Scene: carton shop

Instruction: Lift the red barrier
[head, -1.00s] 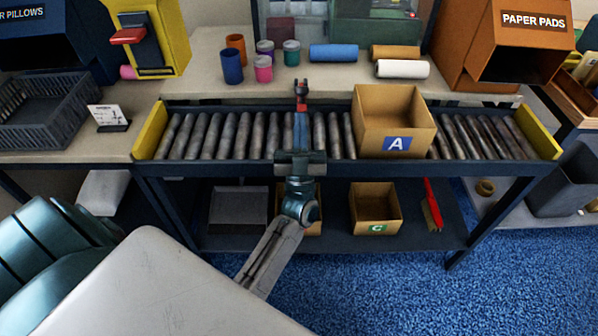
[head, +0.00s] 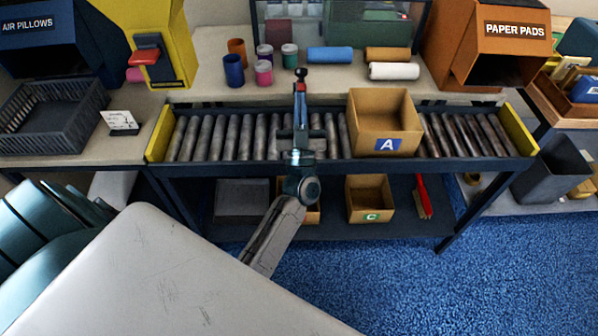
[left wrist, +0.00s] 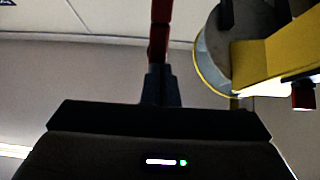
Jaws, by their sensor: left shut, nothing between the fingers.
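I cannot make out a separate red barrier for certain. The yellow machine (head: 150,30) at the back left carries a red flap-like part (head: 144,55) on its front. My left gripper (head: 300,74) points away over the roller conveyor (head: 230,137), left of the carton marked A. Its narrow fingers, red with dark tips, are shut with nothing between them. In the left wrist view, the shut fingers (left wrist: 160,30) point up the picture, and a yellow object (left wrist: 265,60) with a rounded grey part and a small red piece stands at right, apart from them. My right gripper is not in view.
The carton marked A (head: 387,112) sits on the rollers. A black basket (head: 50,115) is at left, an orange bin (head: 490,40) at right. Cartons and a red brush (head: 423,197) lie on the lower shelf.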

